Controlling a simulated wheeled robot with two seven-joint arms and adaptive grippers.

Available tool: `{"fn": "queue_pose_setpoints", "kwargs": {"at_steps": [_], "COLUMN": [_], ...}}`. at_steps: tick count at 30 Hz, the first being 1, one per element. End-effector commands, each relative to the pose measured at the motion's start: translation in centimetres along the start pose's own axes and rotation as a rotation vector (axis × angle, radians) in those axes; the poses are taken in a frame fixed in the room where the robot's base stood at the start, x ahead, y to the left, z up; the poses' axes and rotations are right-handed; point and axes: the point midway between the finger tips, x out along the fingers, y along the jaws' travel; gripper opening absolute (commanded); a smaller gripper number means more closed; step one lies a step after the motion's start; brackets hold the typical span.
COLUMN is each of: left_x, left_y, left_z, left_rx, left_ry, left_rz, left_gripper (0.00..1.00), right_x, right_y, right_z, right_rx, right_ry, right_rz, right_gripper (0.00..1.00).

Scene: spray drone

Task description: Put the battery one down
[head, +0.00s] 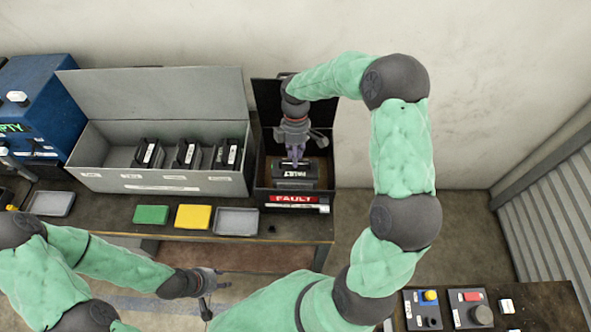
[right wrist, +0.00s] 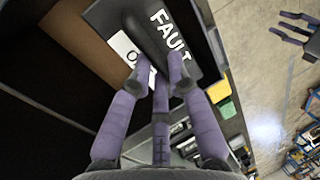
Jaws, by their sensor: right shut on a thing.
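A black battery (head: 290,174) with white FAULT lettering sits inside the dark fault box (head: 323,182), which has a red FAULT sign on its front. The right wrist view shows the battery (right wrist: 192,55) close up, with a white label partly hidden by a finger. My right gripper (head: 295,160) reaches down into the box from above and is shut on the battery's handle; its fingers (right wrist: 162,68) close around it. From these views I cannot tell whether the battery touches the box floor. My left gripper (head: 207,298) is away in front of the bench, its fingers spread and empty.
A grey case (head: 150,183) with its lid up holds several black batteries left of the fault box. Green (head: 151,214), yellow (head: 193,217) and grey (head: 237,221) pads lie along the bench front. A control panel (head: 450,309) is at lower right.

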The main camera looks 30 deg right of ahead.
Motion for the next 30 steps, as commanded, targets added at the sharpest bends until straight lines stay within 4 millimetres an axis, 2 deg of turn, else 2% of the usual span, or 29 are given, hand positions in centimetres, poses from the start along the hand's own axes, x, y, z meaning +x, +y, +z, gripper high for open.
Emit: {"fn": "queue_pose_setpoints", "kwargs": {"at_steps": [9, 17, 27, 30], "left_x": [0.1, 0.1, 0.1, 0.1], "left_y": [0.0, 0.0, -0.1, -0.1], "left_z": [0.0, 0.0, 0.0, 0.0], "left_rx": [0.0, 0.0, 0.0, 0.0], "left_ry": [0.0, 0.0, 0.0, 0.0], "left_rz": [0.0, 0.0, 0.0, 0.0], "left_gripper": [0.4, 0.4, 0.4, 0.4], "right_x": [3.9, 5.0, 8.2, 8.4], "right_y": [1.2, 1.5, 2.3, 2.4], "right_z": [0.0, 0.0, 0.0, 0.0], "right_rx": [0.001, 0.001, 0.001, 0.001], "right_ry": [0.0, 0.001, 0.0, 0.0], "right_rz": [0.002, 0.003, 0.002, 0.003], "right_gripper": [0.0, 0.0, 0.0, 0.0]}}
